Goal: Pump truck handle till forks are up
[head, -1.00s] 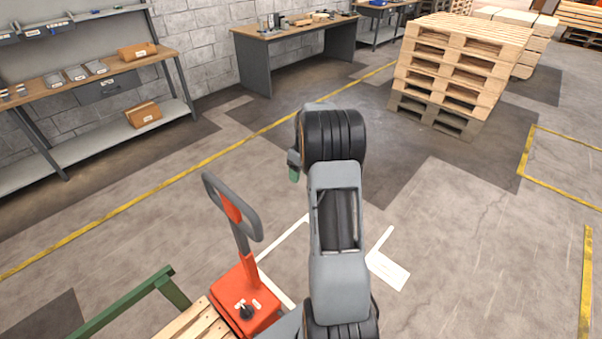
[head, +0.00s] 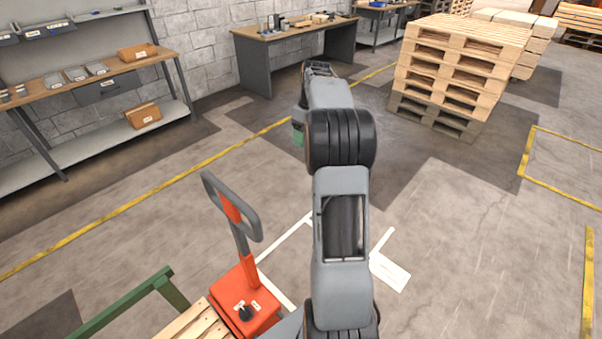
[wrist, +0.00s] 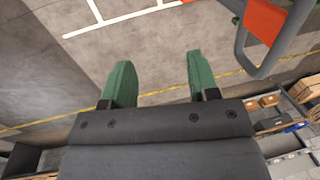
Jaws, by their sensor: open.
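The pallet truck has an orange body (head: 246,299) and a grey loop handle (head: 233,205) with an orange panel, standing nearly upright at the lower middle of the head view. The handle also shows at the top right of the wrist view (wrist: 264,30). My gripper (wrist: 158,82) has two green fingers, apart and empty, with bare floor between them. It is clear of the handle. In the head view my arm stands right of the truck, and the gripper is mostly hidden behind it. The truck's forks are hidden under wooden slats (head: 192,324).
A green rail (head: 122,301) stands left of the truck. A pallet stack (head: 455,75) stands at the back right. A workbench (head: 290,33) and shelving (head: 95,80) line the wall. Open floor lies right of my arm.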

